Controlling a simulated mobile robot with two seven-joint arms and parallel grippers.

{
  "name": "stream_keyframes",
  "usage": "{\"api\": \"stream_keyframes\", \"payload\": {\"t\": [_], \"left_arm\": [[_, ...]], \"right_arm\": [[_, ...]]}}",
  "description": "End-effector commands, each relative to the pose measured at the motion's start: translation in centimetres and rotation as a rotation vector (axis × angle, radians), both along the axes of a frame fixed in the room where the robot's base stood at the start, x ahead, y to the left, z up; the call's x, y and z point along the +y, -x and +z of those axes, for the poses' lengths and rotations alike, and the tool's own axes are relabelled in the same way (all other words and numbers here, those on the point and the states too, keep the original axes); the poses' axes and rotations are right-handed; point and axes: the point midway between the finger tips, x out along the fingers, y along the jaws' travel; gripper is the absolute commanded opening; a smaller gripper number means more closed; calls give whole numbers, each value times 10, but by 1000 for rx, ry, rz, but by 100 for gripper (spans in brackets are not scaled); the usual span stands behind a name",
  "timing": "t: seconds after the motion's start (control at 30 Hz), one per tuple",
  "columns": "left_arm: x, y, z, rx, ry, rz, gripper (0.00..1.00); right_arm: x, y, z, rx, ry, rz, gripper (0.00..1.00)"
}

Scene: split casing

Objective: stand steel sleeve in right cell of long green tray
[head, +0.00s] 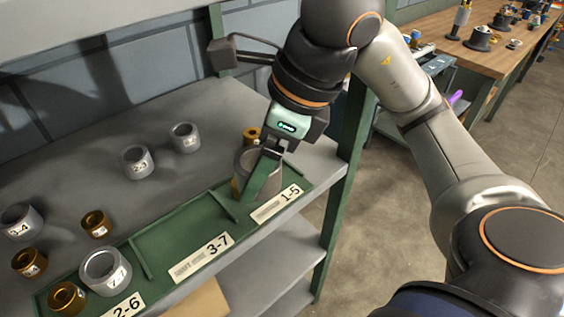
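The long green tray (178,238) lies along the shelf's front edge, with low dividers and labels 2-6, 3-7 and 1-5. My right gripper (264,168) reaches down over its right cell, by label 1-5. It is shut on a grey steel sleeve (243,160), which looks upright in or just above that cell; the fingers hide part of it, and I cannot tell if it touches the floor. A bit of brass shows at the sleeve's lower left. The middle cell is empty. In the left cell stand a steel sleeve (105,270) and a brass sleeve (66,297). My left gripper is not in view.
Loose steel sleeves (137,162) and (185,137) stand on the grey shelf behind the tray. Another steel sleeve (21,221) and brass ones (95,224) stand at left. A brass sleeve (251,135) stands behind my gripper. A green post (350,135) rises at right.

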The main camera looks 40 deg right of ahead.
Motion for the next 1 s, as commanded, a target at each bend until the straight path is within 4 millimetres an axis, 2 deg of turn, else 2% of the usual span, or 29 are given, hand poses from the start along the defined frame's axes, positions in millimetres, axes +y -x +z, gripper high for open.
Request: {"api": "stream_keyframes", "payload": {"t": [0.1, 0.23, 0.6, 0.7, 0.8, 1.0], "left_arm": [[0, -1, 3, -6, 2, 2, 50], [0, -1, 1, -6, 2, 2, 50], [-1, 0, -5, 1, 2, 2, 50], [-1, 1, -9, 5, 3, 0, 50], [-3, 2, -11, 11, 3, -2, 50], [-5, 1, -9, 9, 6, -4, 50]], "right_arm": [[9, 7, 6, -4, -3, 89, 0], [4, 0, 0, 2, -4, 114, 0], [-49, -64, -38, 4, -3, 107, 0], [-57, -75, -59, 4, -2, 110, 0], [-64, -85, -72, 0, -3, 111, 0], [-71, -94, -84, -3, -3, 114, 0]]}}
